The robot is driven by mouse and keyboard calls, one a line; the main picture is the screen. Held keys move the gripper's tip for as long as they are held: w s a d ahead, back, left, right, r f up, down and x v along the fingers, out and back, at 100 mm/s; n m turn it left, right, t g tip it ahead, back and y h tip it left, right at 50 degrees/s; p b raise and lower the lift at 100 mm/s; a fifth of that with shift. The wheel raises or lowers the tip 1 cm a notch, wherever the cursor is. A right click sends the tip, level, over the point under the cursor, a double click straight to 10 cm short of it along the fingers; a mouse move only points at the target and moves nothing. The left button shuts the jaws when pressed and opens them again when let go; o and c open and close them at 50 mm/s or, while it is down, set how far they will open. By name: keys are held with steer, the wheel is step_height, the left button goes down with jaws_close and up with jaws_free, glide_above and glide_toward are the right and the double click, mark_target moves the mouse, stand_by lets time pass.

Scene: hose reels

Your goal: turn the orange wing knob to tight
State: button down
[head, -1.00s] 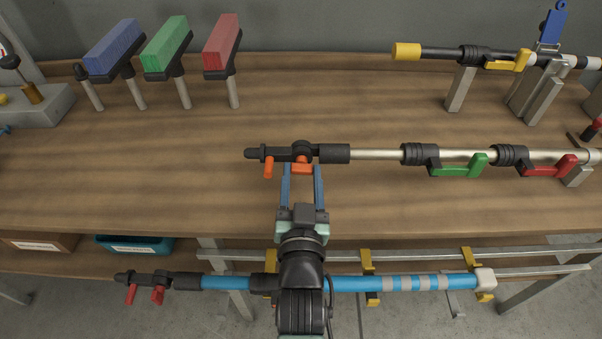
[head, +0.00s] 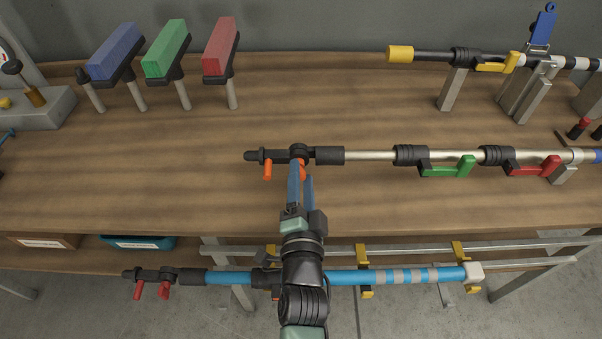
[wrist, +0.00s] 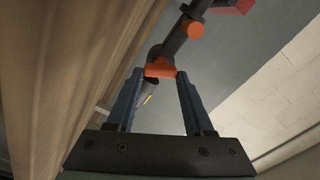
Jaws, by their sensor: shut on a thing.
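The orange wing knob (head: 303,171) sits on the black head at the left end of the middle pole, above the workbench. My gripper (head: 300,166) reaches up to it from the front, its blue fingers rolled to a slant and partly covering the knob. In the wrist view the knob (wrist: 160,70) lies between the fingertips (wrist: 158,74), and the gripper is shut on it. A second orange peg (head: 267,170) hangs from the head just left of the knob, apart from my fingers; it also shows in the wrist view (wrist: 193,30).
Green (head: 450,168) and red (head: 525,167) clamp levers sit further right on the same pole. A blue pole (head: 340,277) lies below the bench's front edge. Blue, green and red blocks (head: 220,45) stand on posts at the back left. The bench top around the head is clear.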

steer(key=m, duration=0.5)
steer(key=shift+f+m+p, duration=0.15)
steer(key=shift+m+p, duration=0.15)
steer(key=shift+p, duration=0.1)
stand_by(0.3)
steer(key=shift+c, duration=1.4)
jaws_free()
steer(key=shift+s, duration=0.1)
steer(key=s+b, duration=0.3)
steer(key=s, duration=0.9)
steer(key=shift+s, duration=0.4)
steer(key=shift+w, duration=0.1)
